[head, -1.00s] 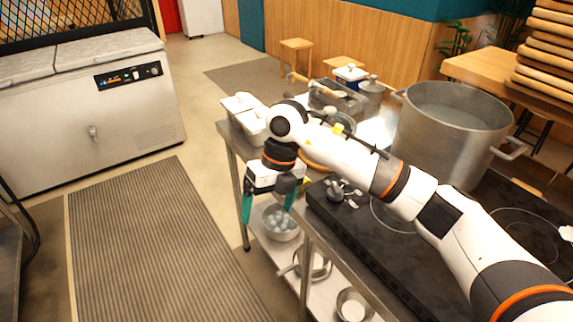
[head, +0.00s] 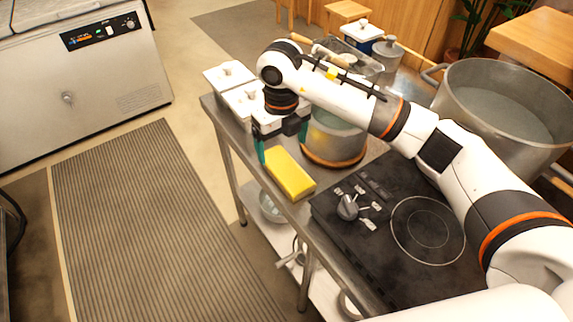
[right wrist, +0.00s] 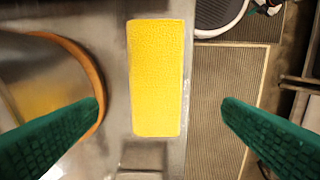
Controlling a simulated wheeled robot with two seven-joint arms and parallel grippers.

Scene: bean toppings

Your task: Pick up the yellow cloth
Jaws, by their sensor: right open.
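The yellow cloth (head: 290,174) is a flat rectangular block lying on the metal table near its front edge, left of the black cooktop. In the right wrist view the cloth (right wrist: 156,78) lies lengthwise between and beyond the fingers. My right gripper (head: 282,146) is open, just behind and above the cloth in the head view. In the right wrist view its teal fingers (right wrist: 161,105) are spread wide on either side, apart from the cloth, with nothing between the tips. My left gripper is not in view.
A metal pot (head: 333,138) with an orange-brown base ring stands close to the right of the cloth. White lidded containers (head: 230,76) stand behind. The black cooktop (head: 395,215) and a large stockpot (head: 500,105) are to the right. Open floor lies beyond the table's front edge.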

